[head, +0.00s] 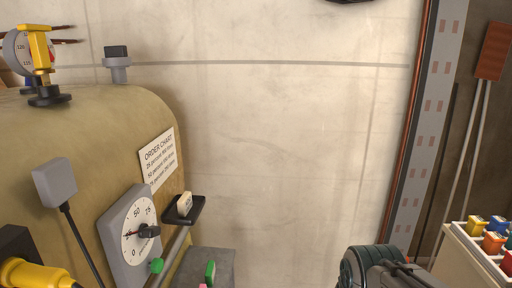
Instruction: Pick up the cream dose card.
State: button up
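A small cream card (185,203) with dark marks stands tilted in a small black tray (197,213) on the right side of the tan boiler (75,125). It is small in the head view and its marks cannot be read. Part of my arm, dark grey with a teal ribbed ring, shows at the bottom right, well apart from the card. My gripper's fingers are not visible.
A dial (130,232) and an order chart (158,160) are on the boiler beside the tray. A grey box (212,262) with a green piece stands below. A cream crate (465,258) of coloured blocks is at right. The wall (290,130) between is bare.

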aim_at(185, 203)
jog(key=z, duration=0.35)
jog(key=k, duration=0.4)
jog(key=z, duration=0.25)
jog(key=i, duration=1.6)
jog(key=u, duration=1.75)
jog(key=i, duration=0.55)
jog(key=u, duration=0.55)
